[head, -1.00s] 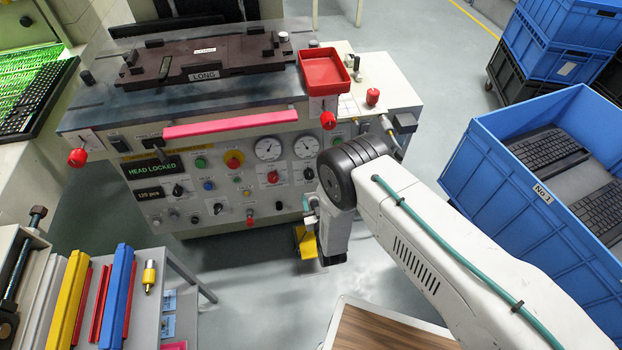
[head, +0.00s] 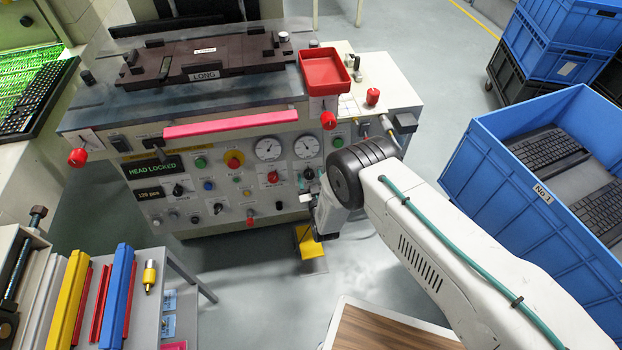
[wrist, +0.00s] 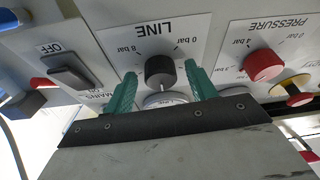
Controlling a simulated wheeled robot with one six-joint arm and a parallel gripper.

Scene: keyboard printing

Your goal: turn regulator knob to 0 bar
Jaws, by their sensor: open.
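In the wrist view, the panel lettering is upside down. A black knob (wrist: 160,70) under the word LINE has "8 bar" on its left and "0 bar" on its right. My gripper (wrist: 164,86) is open, with one teal finger at each side of this knob and visible gaps between. I cannot tell whether the fingers reach its depth. The knob's pointer setting is not clear. A red PRESSURE knob (wrist: 263,65), also with bar marks, is to the right. In the head view, my wrist is close to the machine's front panel (head: 150,211), and the fingers are small and partly hidden.
A black OFF switch (wrist: 68,71) is left of the LINE knob. A yellow-and-red button (wrist: 291,92) is right of it. In the head view, two gauges (head: 268,148) sit above the panel knobs. A blue crate (head: 490,190) stands at the right.

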